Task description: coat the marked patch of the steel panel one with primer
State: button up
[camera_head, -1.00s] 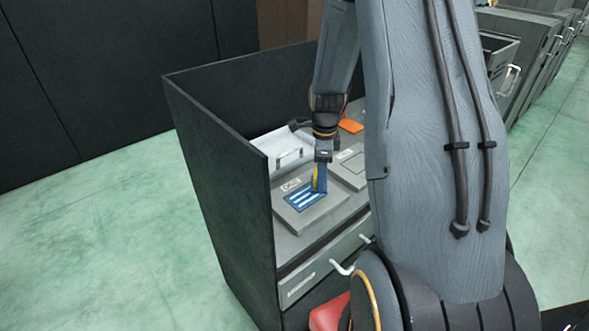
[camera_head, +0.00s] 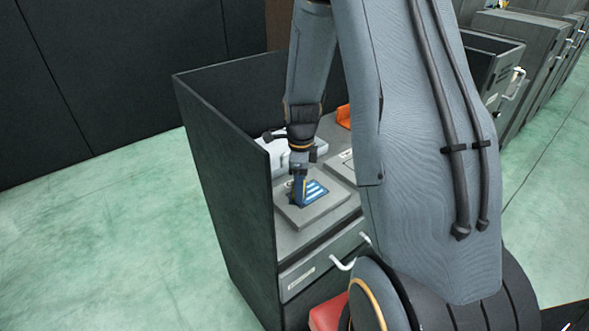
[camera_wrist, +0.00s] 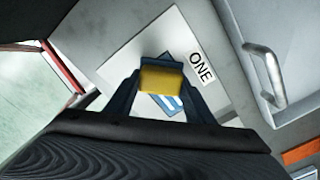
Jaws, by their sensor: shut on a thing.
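Steel panel one (camera_head: 318,211) is a grey plate on the bench top, with its "ONE" label (camera_wrist: 201,67) clear in the wrist view. Its marked patch (camera_head: 316,189) is blue with several pale stripes. Part of the patch (camera_wrist: 168,106) shows between my fingers in the wrist view. My gripper (camera_head: 299,183) is shut on a yellow pad-like applicator (camera_wrist: 162,77), low over the left part of the patch and hiding it. I cannot tell whether the applicator touches the panel.
A dark wall (camera_head: 222,180) closes the bench's left side. A white case (camera_head: 277,150) stands behind the panel. An orange thing (camera_head: 343,115) lies farther back. A drawer with a pale handle (camera_head: 343,265) is at the front. A second panel (camera_head: 347,157) is mostly hidden by my arm.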

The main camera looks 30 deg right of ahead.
jog(key=shift+s+a, duration=0.15)
jog(key=shift+a, duration=0.65)
jog(key=shift+a+r, duration=0.15)
jog(key=shift+a, duration=0.1)
jog(key=shift+r+p, duration=2.8)
jog(key=shift+r, duration=1.1)
jog(key=shift+s, duration=0.15)
